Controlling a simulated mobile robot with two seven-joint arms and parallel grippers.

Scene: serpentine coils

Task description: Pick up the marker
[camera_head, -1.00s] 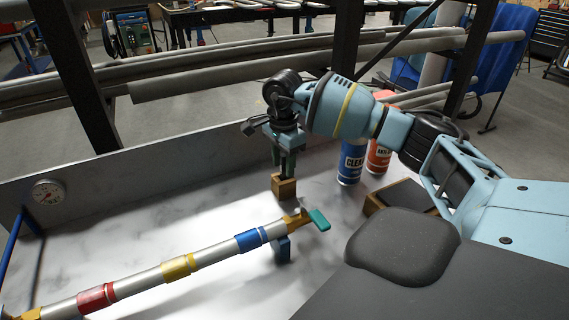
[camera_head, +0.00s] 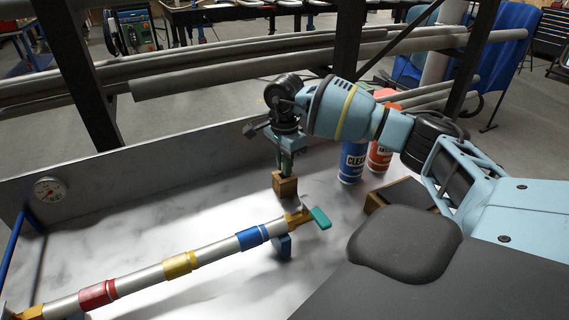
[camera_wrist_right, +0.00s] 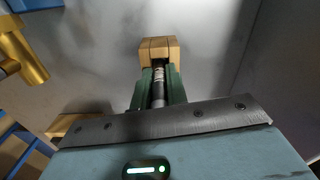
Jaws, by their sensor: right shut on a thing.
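The marker (camera_wrist_right: 157,95) is a dark, slim stick with a pale band. In the right wrist view it lies between the two green fingers of my right gripper (camera_wrist_right: 159,82), which are shut on it. Its far end meets a small wooden block (camera_wrist_right: 158,52). In the head view my right gripper (camera_head: 284,163) points down just above this block (camera_head: 285,185), which stands on the metal bench. The marker is hidden by the fingers there, and I cannot tell whether it still sits in the block. My left gripper is not in view.
A silver pipe with coloured bands (camera_head: 140,278) and a teal-handled valve (camera_head: 320,217) crosses the bench front. A blue can (camera_head: 351,162) and a red can (camera_head: 379,157) stand right of the gripper. A gauge (camera_head: 47,189) is at the left wall.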

